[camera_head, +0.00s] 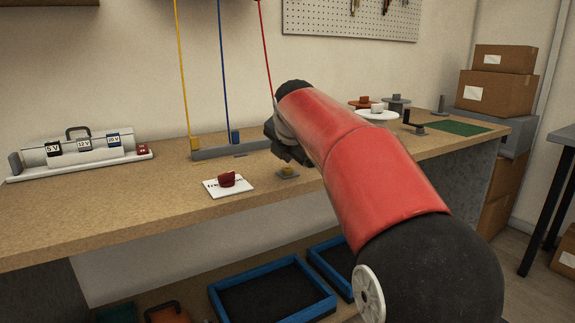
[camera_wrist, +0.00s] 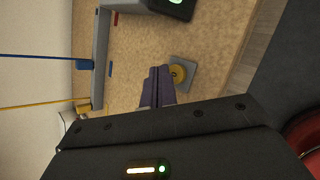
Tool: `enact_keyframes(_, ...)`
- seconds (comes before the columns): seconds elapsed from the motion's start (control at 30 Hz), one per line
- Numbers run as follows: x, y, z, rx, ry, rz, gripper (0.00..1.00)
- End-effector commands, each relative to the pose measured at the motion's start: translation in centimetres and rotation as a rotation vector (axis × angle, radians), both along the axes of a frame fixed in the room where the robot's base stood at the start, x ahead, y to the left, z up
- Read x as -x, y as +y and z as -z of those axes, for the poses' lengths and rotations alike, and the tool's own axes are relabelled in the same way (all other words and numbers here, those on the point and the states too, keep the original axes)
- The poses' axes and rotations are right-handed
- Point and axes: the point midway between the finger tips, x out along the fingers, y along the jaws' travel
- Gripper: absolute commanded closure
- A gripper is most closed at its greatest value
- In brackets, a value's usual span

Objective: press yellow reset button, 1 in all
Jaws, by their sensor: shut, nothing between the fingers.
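The yellow reset button (camera_wrist: 179,74) is a round disc on a square grey plate (camera_wrist: 186,62) on the wooden workbench. It also shows small in the head view (camera_head: 288,171), just below my gripper. My gripper (camera_head: 296,158) is over the bench; its fingertips (camera_wrist: 158,72) are together and empty in the wrist view. They appear right beside the button, on its left in the wrist view. I cannot tell whether they touch it or how high above it they are.
A red knob (camera_head: 227,179) on a white plate sits left of the button. Behind is a grey strip (camera_head: 215,152) with yellow and blue wires. A white panel (camera_head: 80,155) with voltage labels stands left. Bare bench (camera_head: 110,210) lies in front.

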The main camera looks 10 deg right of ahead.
Motion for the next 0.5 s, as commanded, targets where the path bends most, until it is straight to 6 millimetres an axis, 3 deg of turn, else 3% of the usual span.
enact_keyframes(0.27, 0.0, 0.0, 0.0, 0.0, 0.0, 0.0, 1.0)
enact_keyframes(0.5, 0.0, 0.0, -1.9, 0.001, -0.001, 0.001, 1.0)
